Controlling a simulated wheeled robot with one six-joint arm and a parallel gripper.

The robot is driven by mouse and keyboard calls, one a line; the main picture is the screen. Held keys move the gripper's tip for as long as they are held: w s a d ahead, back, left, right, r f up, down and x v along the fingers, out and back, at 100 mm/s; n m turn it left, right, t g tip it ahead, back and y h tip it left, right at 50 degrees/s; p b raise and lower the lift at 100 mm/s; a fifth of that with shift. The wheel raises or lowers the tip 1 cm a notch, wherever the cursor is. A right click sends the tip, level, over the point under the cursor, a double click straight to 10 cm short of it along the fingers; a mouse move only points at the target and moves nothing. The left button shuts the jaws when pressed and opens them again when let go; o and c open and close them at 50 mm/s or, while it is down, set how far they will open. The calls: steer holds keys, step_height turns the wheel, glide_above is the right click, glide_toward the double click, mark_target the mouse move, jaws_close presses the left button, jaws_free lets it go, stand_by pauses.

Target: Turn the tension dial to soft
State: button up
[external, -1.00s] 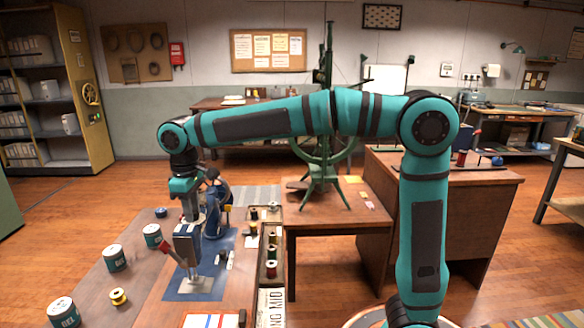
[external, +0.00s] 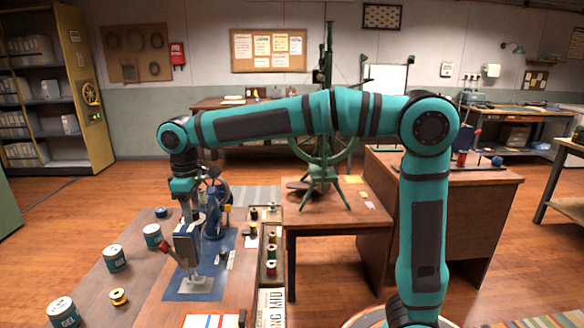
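My gripper (external: 191,216) points down at the lower left, just above or behind a grey upright device (external: 186,246) with a red lever (external: 168,250). The device stands on a blue mat (external: 222,270) on the workbench. A dark blue machine with a wheel (external: 216,214) stands right behind it, close to my gripper. The tension dial and its marks cannot be made out in this view. My fingertips are small and dark and partly merge with the device, so I cannot tell whether they touch anything or how far apart they are.
Labelled tins (external: 115,258) and a yellow spool (external: 118,297) stand on the left of the bench. A rack of thread spools (external: 271,252) lies to the right of the mat. A lettered strip (external: 270,306) and a striped sheet (external: 210,320) lie in front.

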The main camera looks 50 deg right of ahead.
step_height(320, 180, up, 17)
steer(key=shift+r, duration=0.2)
stand_by(0.6)
steer(key=shift+n, duration=0.6)
step_height(320, 180, down, 17)
steer(key=shift+f, duration=0.15)
stand_by(0.3)
steer(key=c, duration=1)
